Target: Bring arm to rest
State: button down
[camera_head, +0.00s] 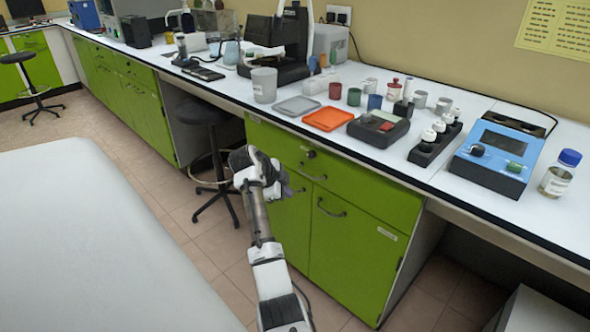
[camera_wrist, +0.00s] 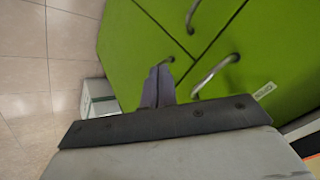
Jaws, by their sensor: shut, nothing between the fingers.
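My gripper (camera_wrist: 158,88) is shut and empty in the wrist view, its two grey fingers together. It hangs in front of the green cabinet (camera_wrist: 215,50), near the cabinet's silver handles. In the head view, my arm rises from the bottom centre and my gripper (camera_head: 287,182) is at its upper end, below the level of the white bench top (camera_head: 375,167). The gripper's fingers are partly hidden there by the wrist.
A black stool (camera_head: 203,115) stands just left of my arm. The bench carries an orange lid (camera_head: 330,119), a blue instrument (camera_head: 497,155), and a blue-capped jar (camera_head: 560,174).

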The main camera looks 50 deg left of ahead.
jog(key=shift+s+a+r, duration=0.25)
jog(key=shift+s+r, duration=0.1)
jog(key=shift+r, duration=0.2)
jog(key=shift+s+a+r, duration=0.25)
jog(key=shift+s+r, duration=0.05)
jog(key=shift+r, duration=0.25)
